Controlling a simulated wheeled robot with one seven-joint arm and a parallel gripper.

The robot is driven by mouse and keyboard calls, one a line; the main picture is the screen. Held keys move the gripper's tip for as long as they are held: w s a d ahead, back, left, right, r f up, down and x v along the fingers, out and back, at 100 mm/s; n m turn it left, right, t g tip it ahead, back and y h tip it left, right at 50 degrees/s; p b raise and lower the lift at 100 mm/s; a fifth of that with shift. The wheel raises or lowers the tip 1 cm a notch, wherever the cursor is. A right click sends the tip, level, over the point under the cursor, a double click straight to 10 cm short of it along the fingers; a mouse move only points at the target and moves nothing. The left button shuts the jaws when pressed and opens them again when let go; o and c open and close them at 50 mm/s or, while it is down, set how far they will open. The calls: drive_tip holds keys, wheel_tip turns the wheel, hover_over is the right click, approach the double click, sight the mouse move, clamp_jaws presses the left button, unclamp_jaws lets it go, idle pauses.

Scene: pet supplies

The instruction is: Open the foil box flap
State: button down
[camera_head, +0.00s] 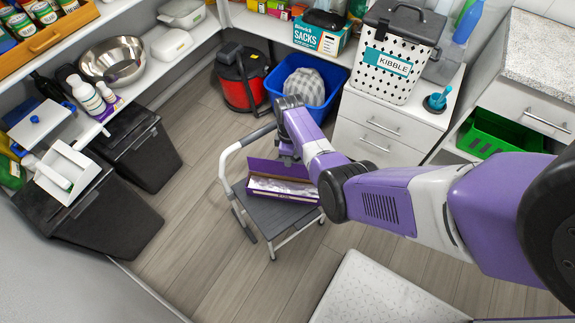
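A long purple foil box (283,188) sits on the dark top of a step stool (262,212). Its purple flap (274,168) stands raised along the back side, tilted away from the front. Pale, shiny contents show inside the box. My purple and white arm reaches in from the right, and my gripper (287,157) is at the flap's upper edge, near its right half. The fingers are small and partly hidden by the wrist, so I cannot tell whether they grip the flap or only touch it.
The step stool has a grey handrail at its left. Black bins (140,150) are at left, white drawers (375,135) at right, and a pale cushion (385,295) in front. Wood floor is clear left of the stool.

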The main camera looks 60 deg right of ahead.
drive_tip(key=shift+d+f, duration=0.1)
drive_tip(key=shift+d, duration=0.1)
idle(0.5)
drive_tip(key=c, duration=1.6)
unclamp_jaws()
drive_tip(key=shift+c, duration=0.2)
wheel_tip(320, 180, up, 8)
drive_tip(key=shift+w+d+p, duration=0.2)
drive_tip(key=shift+d+p, duration=0.2)
drive_tip(key=shift+f, duration=0.15)
